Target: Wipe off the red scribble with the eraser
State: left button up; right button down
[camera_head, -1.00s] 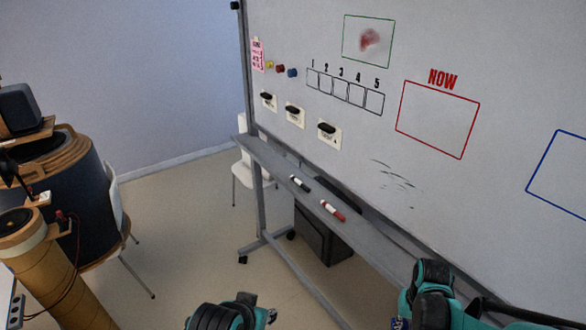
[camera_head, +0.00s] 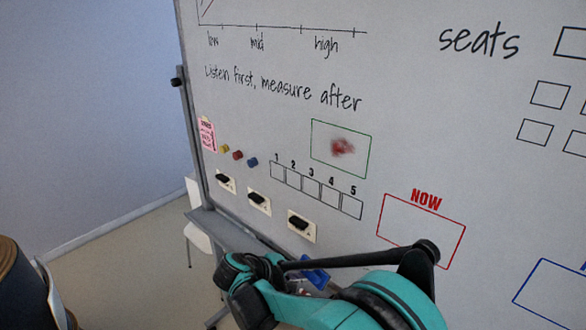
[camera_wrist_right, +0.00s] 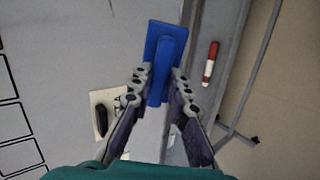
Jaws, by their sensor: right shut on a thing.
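The red scribble (camera_head: 342,147) is a smudgy red patch inside a green-outlined box on the whiteboard. My right gripper (camera_wrist_right: 159,82) is shut on the blue eraser (camera_wrist_right: 160,48), with one finger on each side of it. In the head view, part of the blue eraser (camera_head: 315,277) shows beside my teal right arm, below and left of the scribble in the picture. My arm hides most of the gripper there. I cannot tell whether the eraser touches the board. My left gripper is not in view.
The whiteboard (camera_head: 400,50) bears numbered boxes, a red NOW frame (camera_head: 422,231), several small magnets and black clips on cards (camera_head: 299,222). A red marker (camera_wrist_right: 210,62) lies on the tray in the wrist view. A white chair (camera_head: 197,235) stands behind the board's left edge.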

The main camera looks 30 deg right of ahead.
notch_tip(320, 180, up, 32)
jog(key=w+n+t+h+p, duration=0.25)
jog(key=t+h+p, duration=0.3)
jog(key=p, duration=0.65)
jog(key=shift+m+g+h, duration=0.25)
jog(key=shift+g+h, duration=0.1)
jog(key=shift+g, duration=0.1)
jog(key=shift+w+x, duration=0.2)
jog(key=shift+x, duration=2.4)
jog(key=shift+a, duration=0.1)
jog(key=shift+x, duration=0.9)
jog(key=shift+s, duration=0.1)
